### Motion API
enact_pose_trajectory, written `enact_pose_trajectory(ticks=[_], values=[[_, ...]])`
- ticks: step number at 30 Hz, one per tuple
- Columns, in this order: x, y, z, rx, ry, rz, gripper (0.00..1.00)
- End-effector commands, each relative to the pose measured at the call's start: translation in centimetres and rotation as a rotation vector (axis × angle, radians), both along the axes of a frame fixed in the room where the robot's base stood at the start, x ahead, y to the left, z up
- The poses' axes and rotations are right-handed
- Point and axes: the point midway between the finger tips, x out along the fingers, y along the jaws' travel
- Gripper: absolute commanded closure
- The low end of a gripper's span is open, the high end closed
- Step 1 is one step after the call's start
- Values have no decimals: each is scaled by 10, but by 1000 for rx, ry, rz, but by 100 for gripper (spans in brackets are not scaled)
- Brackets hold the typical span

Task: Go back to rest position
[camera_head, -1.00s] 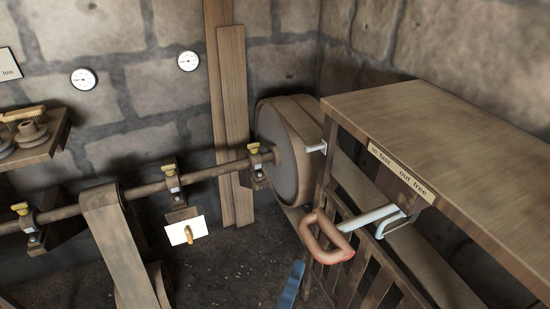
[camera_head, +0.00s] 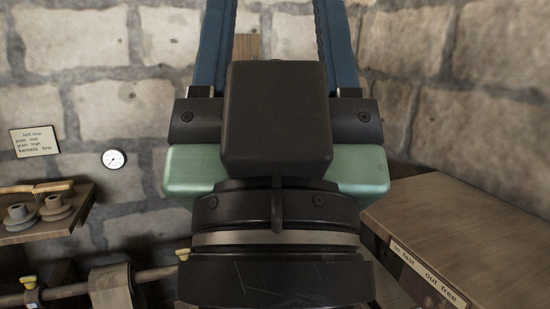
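My gripper (camera_head: 275,25) fills the middle of the head view, close to the camera and pointing up. Its two blue fingers stand well apart at the top, and their tips are cut off by the frame edge. Only the stone wall and a bit of wooden plank show between them, so it looks open and empty. The black wrist below hides the big wheel, the red-handled lever and most of the shaft.
A wooden bench top (camera_head: 460,225) with an "in fast / out free" label (camera_head: 428,272) is at the right. A shelf (camera_head: 50,230) with pulleys and a brush is at the left. The shaft (camera_head: 155,274) shows low left. A gauge (camera_head: 114,159) and sign (camera_head: 35,141) hang on the wall.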

Motion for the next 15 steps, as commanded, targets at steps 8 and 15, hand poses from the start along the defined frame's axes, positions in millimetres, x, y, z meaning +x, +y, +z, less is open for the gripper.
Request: enact_pose_trajectory(ticks=[8,15], values=[[1,0,71,-1,2,0,42],[1,1,121,-3,4,-1,42]])
